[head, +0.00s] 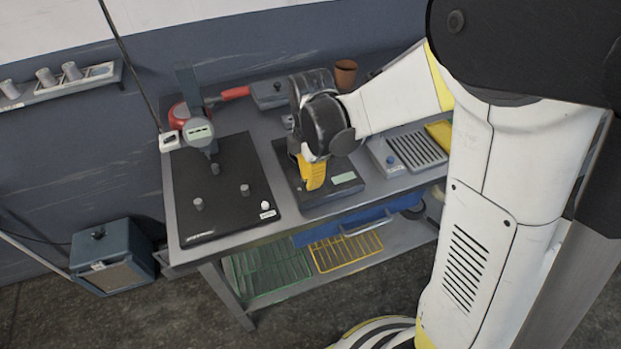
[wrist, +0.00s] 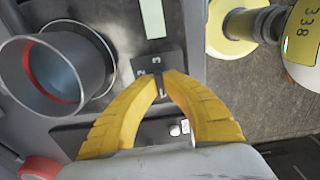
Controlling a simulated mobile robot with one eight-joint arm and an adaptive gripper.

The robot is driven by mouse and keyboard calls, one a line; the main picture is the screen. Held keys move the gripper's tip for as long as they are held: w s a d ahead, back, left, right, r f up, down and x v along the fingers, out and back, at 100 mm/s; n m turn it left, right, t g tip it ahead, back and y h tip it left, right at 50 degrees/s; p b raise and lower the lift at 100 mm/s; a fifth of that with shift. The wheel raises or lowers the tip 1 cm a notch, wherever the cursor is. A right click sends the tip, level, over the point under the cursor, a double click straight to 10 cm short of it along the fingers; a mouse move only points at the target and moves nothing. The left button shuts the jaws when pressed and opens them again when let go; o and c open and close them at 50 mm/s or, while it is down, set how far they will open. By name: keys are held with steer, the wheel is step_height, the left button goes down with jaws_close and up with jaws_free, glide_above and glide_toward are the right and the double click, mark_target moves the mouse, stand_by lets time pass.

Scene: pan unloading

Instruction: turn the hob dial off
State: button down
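The hob (head: 342,193) is a dark flat unit on the bench with a pale green label (head: 342,178). My gripper (head: 313,184) points down at its front left part, its yellow fingers low over the surface. In the wrist view the hob dial's dark scale (wrist: 145,66) shows the numerals 2 and 3. My gripper (wrist: 165,80) has its fingertips drawn close together at the middle of this scale. The knob is mostly hidden between them, so its setting cannot be read. A grey pan (wrist: 40,75) with a red ring inside stands beside the dial; my arm hides it in the head view.
A black board (head: 225,185) with several pegs and a gauge stand (head: 190,95) lies left of the hob. A vented grey unit (head: 415,150) stands to the right. A brown cup (head: 346,74) is at the back. A blue-grey box (head: 110,255) is on the floor at left.

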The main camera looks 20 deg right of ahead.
steer(key=c, duration=1.5)
jaws_free()
step_height(320, 180, up, 12)
steer(key=shift+s, duration=0.1)
steer(key=s+d+r+m+t, duration=0.1)
steer(key=s+d+m+t, duration=0.1)
steer(key=s+m, duration=0.4)
steer(key=s+d+r+m+t, duration=0.1)
steer(key=s+m+t, duration=0.4)
steer(key=m, duration=0.8)
steer(key=shift+s+d, duration=0.65)
steer(key=shift+d, duration=0.15)
